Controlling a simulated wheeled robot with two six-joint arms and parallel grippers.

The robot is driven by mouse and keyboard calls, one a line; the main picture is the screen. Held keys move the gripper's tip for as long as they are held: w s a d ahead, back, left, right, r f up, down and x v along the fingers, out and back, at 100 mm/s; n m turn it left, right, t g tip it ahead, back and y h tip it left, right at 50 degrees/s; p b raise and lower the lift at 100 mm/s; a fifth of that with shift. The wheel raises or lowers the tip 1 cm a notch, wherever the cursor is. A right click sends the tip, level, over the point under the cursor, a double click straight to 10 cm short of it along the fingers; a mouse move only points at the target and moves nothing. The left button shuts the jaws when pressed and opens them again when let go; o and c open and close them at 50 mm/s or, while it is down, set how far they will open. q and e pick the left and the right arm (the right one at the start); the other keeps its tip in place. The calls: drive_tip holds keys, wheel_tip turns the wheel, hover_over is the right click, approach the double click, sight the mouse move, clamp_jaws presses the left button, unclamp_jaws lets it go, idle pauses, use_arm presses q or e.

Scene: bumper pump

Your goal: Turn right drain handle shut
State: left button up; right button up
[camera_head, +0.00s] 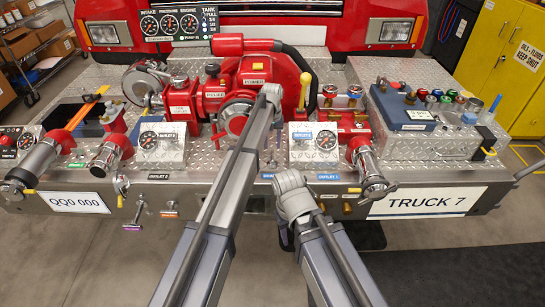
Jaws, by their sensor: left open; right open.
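The red pump (254,70) stands in the middle of the diamond-plate bumper. Small fittings with yellow tips (347,206) show at the bumper's front face, right of my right gripper; which one is the right drain handle I cannot tell. My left gripper (271,93) is in front of the pump body, its fingertips hard to make out. My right gripper (290,182) is lower, in front of the bumper's front edge near the blue outlet 1 label (328,177). Both are open, and nothing shows held. My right gripper and forearm hide part of the front face.
The right outlet (370,170) juts forward beside a gauge panel (313,142). Pull handles (132,226) hang below the front edge at left. A tray of coloured caps (440,103) sits at right. A yellow cabinet (505,60) stands behind.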

sight(272, 155)
use_arm(q)
wheel_tip(272, 155, down, 6)
drive_tip(key=b, duration=0.5)
drive_tip(key=shift+c, duration=0.2)
clamp_jaws()
